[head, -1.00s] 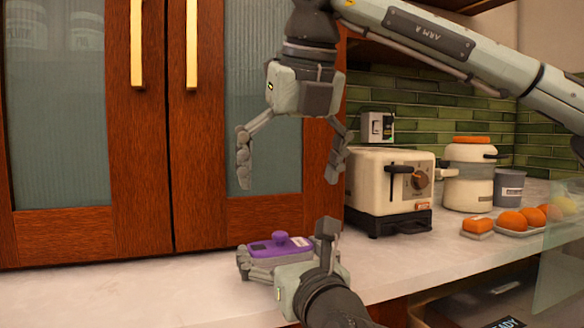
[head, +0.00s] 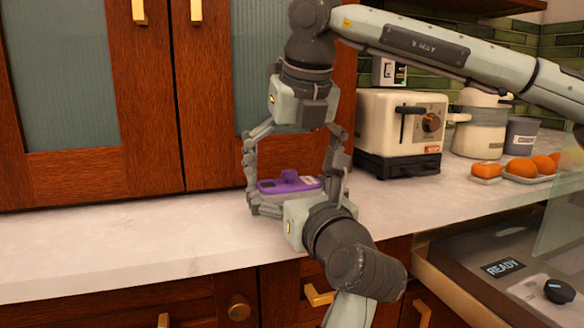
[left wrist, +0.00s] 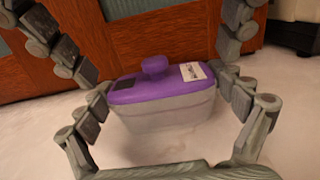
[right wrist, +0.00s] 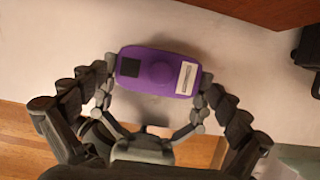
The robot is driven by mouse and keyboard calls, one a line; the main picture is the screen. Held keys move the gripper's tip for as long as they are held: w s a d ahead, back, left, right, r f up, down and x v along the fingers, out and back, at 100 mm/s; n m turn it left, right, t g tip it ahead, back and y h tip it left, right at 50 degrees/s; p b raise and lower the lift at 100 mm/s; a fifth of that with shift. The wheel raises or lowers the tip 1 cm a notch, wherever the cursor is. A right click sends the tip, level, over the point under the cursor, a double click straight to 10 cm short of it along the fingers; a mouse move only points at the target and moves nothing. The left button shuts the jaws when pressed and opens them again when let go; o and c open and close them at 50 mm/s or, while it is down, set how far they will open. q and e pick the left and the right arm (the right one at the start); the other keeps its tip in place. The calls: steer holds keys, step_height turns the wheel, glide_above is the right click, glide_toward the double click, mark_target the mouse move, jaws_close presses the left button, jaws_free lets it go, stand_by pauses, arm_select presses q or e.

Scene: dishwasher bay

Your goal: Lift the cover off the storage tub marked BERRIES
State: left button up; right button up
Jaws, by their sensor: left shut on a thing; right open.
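The tub (left wrist: 165,115) has a grey, translucent body and stands upright on the counter. Its purple cover (head: 290,184) is on it, with a round knob (left wrist: 154,66) on top. A white label (left wrist: 192,72) on the cover is too small to read. My left gripper (head: 290,208) is shut on the tub body from the front, one finger on each side. My right gripper (head: 293,172) points down from above, open, its fingers either side of the cover. In the right wrist view the cover (right wrist: 158,70) lies between the fingertips; contact there is unclear.
A cream toaster (head: 402,125) stands on the counter at right, with a pot (head: 478,125), a grey cup (head: 522,133) and oranges (head: 522,170) beyond. Wooden cabinet doors (head: 145,100) rise behind the tub. The counter (head: 120,238) to the left is clear.

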mark_target(289, 171)
steer(key=c, duration=1.2)
arm_select(q)
steer(key=shift+s+r, duration=0.1)
steer(key=shift+r, duration=0.05)
arm_select(e)
steer(key=shift+s+a+f, duration=0.1)
steer(key=shift+s+f, duration=0.05)
steer(key=shift+f, duration=0.1)
jaws_close()
steer(key=shift+r, duration=0.55)
steer(key=shift+r, duration=0.15)
steer(key=shift+r, duration=1.1)
